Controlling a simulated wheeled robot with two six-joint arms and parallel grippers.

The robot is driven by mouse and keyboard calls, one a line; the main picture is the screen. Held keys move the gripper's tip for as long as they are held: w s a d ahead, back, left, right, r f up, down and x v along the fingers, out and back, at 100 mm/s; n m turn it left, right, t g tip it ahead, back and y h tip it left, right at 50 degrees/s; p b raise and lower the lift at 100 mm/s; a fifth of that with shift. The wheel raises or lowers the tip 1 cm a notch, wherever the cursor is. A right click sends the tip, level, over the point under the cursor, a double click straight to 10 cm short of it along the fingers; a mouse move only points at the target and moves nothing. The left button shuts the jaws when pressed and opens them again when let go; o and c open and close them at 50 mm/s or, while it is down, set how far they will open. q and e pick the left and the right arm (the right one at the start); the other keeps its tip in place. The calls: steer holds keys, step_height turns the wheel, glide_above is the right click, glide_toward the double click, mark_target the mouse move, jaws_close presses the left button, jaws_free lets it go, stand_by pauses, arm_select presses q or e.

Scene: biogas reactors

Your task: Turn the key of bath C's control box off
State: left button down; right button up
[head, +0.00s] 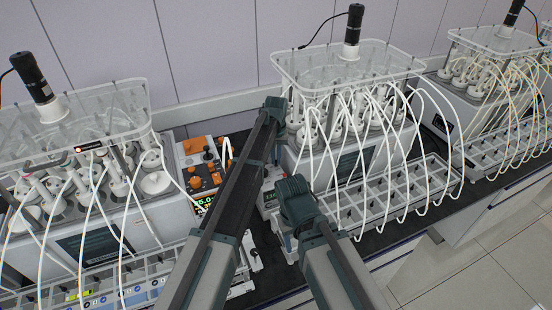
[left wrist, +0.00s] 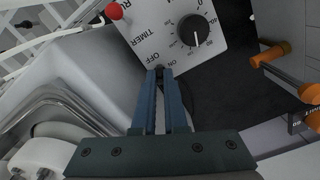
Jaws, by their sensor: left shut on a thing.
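In the left wrist view, my left gripper (left wrist: 160,73) is shut on the key (left wrist: 159,69) at the edge of a pale control box (left wrist: 145,40). The fingertips hide most of the key. The box also has a TIMER label, a black dial (left wrist: 194,31) and a red knob (left wrist: 115,10).
In the head view, baths with clear lids and white tubes stand at left, middle (head: 340,150) and right. An orange and white device (head: 203,165) stands between the left and middle baths. A gridded tray (head: 385,203) lies in front of the middle bath.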

arm_select(q)
steer(key=n, duration=0.5)
steer(key=shift+n, duration=0.3)
stand_by(0.4)
steer(key=c, duration=1)
jaws_free()
steer(key=shift+o, duration=0.2)
step_height(320, 180, up, 14)
steer(key=p, duration=1.4)
steer(key=shift+f, duration=0.1)
